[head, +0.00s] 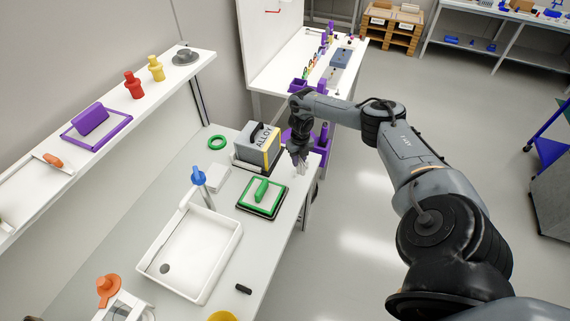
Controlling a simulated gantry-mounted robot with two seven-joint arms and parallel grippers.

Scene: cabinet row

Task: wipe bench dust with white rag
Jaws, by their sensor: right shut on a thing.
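My right gripper (300,158) comes in from the right and points down over the far right edge of the bench (262,238). It is shut on a small, crumpled, whitish thing, which looks like the white rag (303,168). The rag hangs below the fingers, and I cannot tell whether it touches the bench. The gripper is just right of the grey ALLOY box. I cannot make out dust on the bench at this size. My left gripper is out of view.
A shelf (40,182) runs along the left. A small black piece (243,289) lies near the front edge.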

